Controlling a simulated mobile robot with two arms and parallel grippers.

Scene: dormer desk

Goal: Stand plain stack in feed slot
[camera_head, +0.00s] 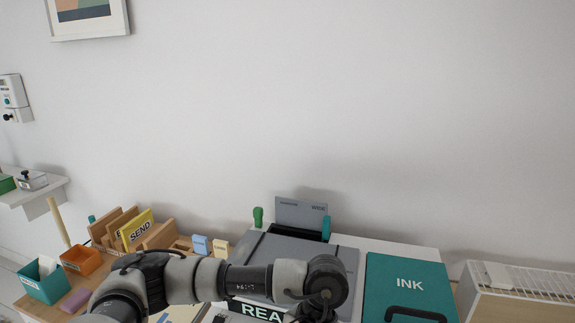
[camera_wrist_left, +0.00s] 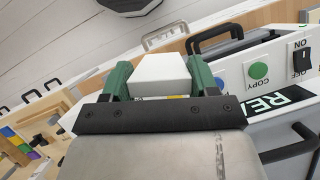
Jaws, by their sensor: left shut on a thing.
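My left gripper (camera_wrist_left: 161,80) shows in the left wrist view with its two green fingers shut on a white block, the plain stack (camera_wrist_left: 160,68). One finger is on each side of it. In the head view my left arm crosses the bottom and its gripper and the stack are out of sight. The grey printer (camera_head: 345,262) stands at the bottom middle of the head view. At its back a grey upright paper support (camera_head: 300,213) rises between a green guide (camera_head: 258,217) and a teal guide (camera_head: 326,228); the feed slot's opening is not clearly visible. My right gripper is not in view.
A teal INK case (camera_head: 408,275) lies right of the printer, with a slatted white-topped unit (camera_head: 520,283) beyond. A wooden organiser with a yellow SEND card (camera_head: 137,229), an orange box (camera_head: 82,260) and a teal box (camera_head: 45,280) stand left. The wall is close behind.

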